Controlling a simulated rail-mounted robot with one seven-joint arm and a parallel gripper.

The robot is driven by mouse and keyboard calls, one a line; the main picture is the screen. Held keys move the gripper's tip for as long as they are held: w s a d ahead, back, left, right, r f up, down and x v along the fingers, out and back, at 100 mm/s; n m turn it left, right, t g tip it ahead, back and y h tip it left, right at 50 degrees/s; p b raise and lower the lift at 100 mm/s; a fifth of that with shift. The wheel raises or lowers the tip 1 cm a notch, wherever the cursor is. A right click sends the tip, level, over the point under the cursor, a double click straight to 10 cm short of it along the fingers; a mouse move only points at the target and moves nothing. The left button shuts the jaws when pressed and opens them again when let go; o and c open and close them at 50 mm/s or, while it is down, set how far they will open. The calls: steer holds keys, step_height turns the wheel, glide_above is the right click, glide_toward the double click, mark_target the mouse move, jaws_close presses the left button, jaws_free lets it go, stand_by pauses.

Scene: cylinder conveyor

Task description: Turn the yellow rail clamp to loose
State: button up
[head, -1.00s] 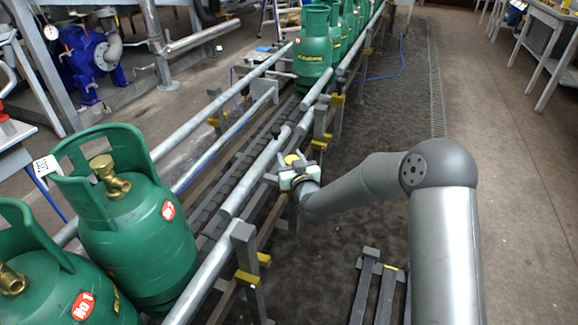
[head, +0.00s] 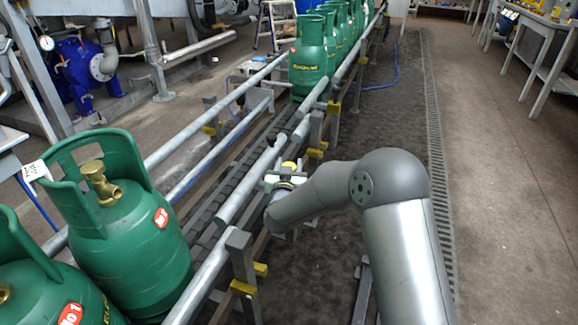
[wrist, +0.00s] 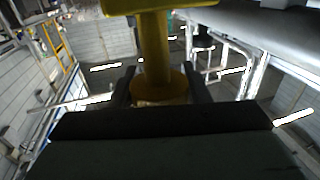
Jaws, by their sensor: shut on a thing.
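The yellow rail clamp (head: 289,166) sits beside the near guide rail (head: 240,190), in the middle of the head view, partly hidden by my gripper. My gripper (head: 284,177) is at the clamp, its fingers hard to make out there. In the wrist view the clamp shows as a yellow stem (wrist: 155,50) with a wider top and a round yellow collar below. The dark fingers of my gripper (wrist: 160,84) stand on both sides of the collar, shut on it. Whether the clamp is tight or loose cannot be told.
Green gas cylinders (head: 130,230) stand on the conveyor (head: 215,165) at the left, and several more (head: 312,60) stand farther back. Posts with yellow brackets (head: 245,275) support the rail close to my arm. The floor (head: 400,110) right of the rail is mostly open.

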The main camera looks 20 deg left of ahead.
steer(key=o, duration=1)
steer(key=s+d+p, duration=0.1)
steer(key=s, duration=0.4)
steer(key=s+d+p, duration=0.1)
steer(key=s, duration=0.5)
steer(key=s+d+p, duration=0.1)
steer(key=s, duration=0.5)
steer(key=shift+d, duration=0.2)
steer(key=shift+r+p, duration=0.15)
steer(key=shift+p, duration=0.15)
